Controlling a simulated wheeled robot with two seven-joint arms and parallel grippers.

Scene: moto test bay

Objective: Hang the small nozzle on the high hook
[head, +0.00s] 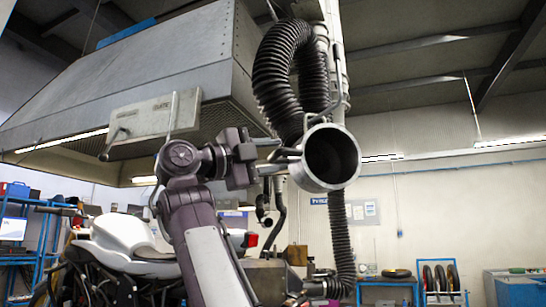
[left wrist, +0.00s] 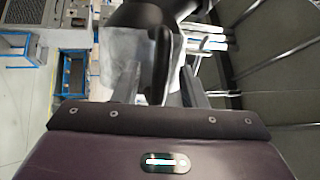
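A grey metal nozzle (head: 331,158) with a round, dark mouth hangs in the air on a looped black corrugated hose (head: 275,75), right of my left gripper. My left gripper (head: 270,168) is at the handle on the nozzle's left side. In the left wrist view the dark handle (left wrist: 160,65) stands between my two fingers (left wrist: 160,88), with narrow gaps on both sides. A thin bent rod (head: 337,75) passes just above the nozzle beside a pole; I cannot tell whether the nozzle rests on it. My right gripper is not in view.
A second corrugated hose (head: 340,235) runs down to another nozzle (head: 322,289) low behind. A large grey hood (head: 170,65) hangs above left. A white motorcycle (head: 125,240) stands at lower left. Tyres (head: 440,278) and shelves are at the back right; the air to the right is free.

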